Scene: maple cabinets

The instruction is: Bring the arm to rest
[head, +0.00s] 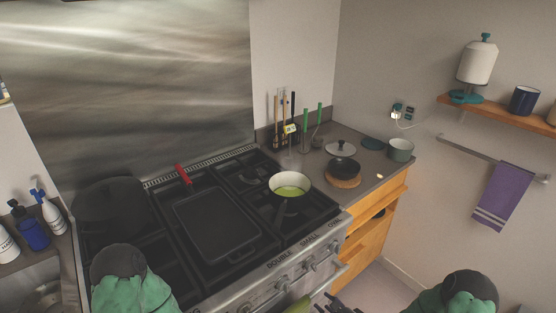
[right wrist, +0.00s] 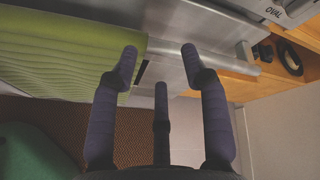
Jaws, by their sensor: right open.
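My right gripper (head: 342,304) shows at the bottom edge of the head view, in front of the stove and low down. In the right wrist view my right gripper (right wrist: 159,53) has its fingers spread with nothing between them. A green towel (right wrist: 70,55) hangs beside the fingers there; it also shows in the head view (head: 298,304). I cannot tell whether a finger touches it. Green and dark parts of my two arms show at the bottom left and bottom right. My left gripper is not in view.
The stove (head: 290,262) holds a griddle (head: 217,222), a dark pan (head: 110,205) and a light pot (head: 290,187) with green contents. A wooden cabinet (head: 372,226) stands right of it. A purple towel (head: 503,197) hangs on the wall. Floor shows between cabinet and right arm.

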